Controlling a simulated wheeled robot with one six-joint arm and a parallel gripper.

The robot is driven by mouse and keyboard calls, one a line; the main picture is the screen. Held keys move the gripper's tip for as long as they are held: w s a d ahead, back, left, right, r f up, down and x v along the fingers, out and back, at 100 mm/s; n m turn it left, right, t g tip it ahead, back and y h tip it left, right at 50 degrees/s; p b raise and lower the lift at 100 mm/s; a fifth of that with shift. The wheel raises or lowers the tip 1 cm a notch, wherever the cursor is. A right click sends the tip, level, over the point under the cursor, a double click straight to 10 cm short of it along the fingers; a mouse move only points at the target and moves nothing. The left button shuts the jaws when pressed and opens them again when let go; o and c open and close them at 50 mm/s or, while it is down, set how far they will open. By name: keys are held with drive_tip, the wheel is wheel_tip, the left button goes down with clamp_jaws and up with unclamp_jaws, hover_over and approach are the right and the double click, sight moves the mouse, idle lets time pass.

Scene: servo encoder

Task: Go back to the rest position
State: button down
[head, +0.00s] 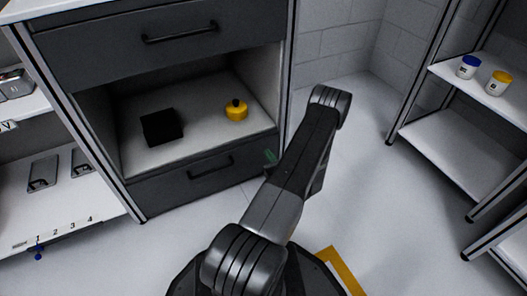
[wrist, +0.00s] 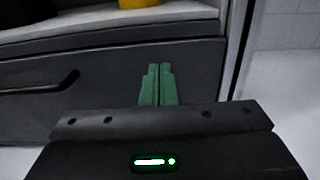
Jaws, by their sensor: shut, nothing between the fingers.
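My gripper (wrist: 157,68) shows in the wrist view with its two green fingers side by side, shut and empty. In the head view a bit of the green fingers (head: 271,156) shows left of my arm, in front of the cabinet's lower drawer. The rest of the gripper is hidden behind my arm, which reaches forward from the bottom of the picture. The fingers hold nothing and appear apart from the drawer front.
The grey cabinet (head: 283,60) has an open bay holding a black box (head: 161,127) and a yellow round object (head: 236,111) with a dark knob. Shelves with jars (head: 499,83) stand at right. Another shelf unit (head: 75,205) stands at left. Floor right of my arm is clear.

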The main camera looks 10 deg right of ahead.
drive_tip(key=p+v, duration=0.2)
drive_tip(key=v, duration=0.6)
drive_tip(key=shift+s+d, duration=0.2)
drive_tip(key=shift+s, duration=0.15)
